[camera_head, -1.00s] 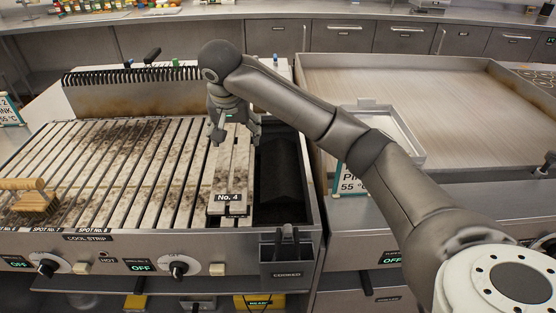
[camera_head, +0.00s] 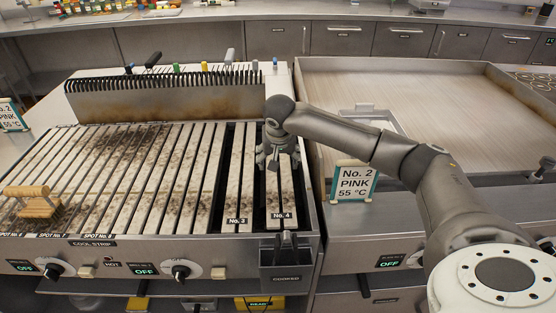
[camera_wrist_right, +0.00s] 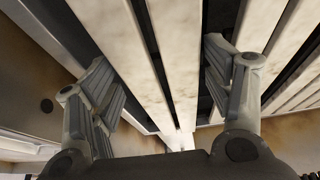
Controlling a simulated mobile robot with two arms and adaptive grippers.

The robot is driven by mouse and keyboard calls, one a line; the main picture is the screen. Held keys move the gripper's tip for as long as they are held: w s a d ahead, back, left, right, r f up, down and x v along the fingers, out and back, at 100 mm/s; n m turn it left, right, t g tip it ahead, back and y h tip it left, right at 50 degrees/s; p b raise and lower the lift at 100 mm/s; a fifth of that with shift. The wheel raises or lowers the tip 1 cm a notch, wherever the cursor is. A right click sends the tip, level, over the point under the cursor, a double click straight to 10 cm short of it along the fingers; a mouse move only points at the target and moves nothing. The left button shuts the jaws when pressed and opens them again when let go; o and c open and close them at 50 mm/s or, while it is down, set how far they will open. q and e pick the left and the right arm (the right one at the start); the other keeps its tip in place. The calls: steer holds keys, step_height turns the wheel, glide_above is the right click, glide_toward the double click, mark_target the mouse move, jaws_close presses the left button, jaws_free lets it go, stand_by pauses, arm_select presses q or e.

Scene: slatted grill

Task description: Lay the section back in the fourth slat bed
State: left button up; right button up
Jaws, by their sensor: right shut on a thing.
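The No. 4 section (camera_head: 287,190), a pair of pale, stained slats with a black label at its front end, lies lengthwise over the rightmost bed of the grill, beside the grill's right wall. I cannot tell whether it rests fully down. My right gripper (camera_head: 274,163) is shut on it towards its far end. In the right wrist view, the fingers stand on either side of the section's pale slats (camera_wrist_right: 172,62). The No. 3 section (camera_head: 238,185) lies to the left, with a dark gap between the two. My left gripper is not in view.
A scraper block with a wooden handle (camera_head: 35,203) sits on the grill's left. A black holder labelled COOKED (camera_head: 286,264) hangs at the front right.

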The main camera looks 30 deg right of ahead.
steer(key=shift+w+f, duration=0.1)
steer(key=shift+f, duration=0.4)
steer(key=o, duration=1.6)
steer(key=shift+r, duration=0.1)
steer(key=b+v, duration=0.1)
steer(key=v, duration=1.1)
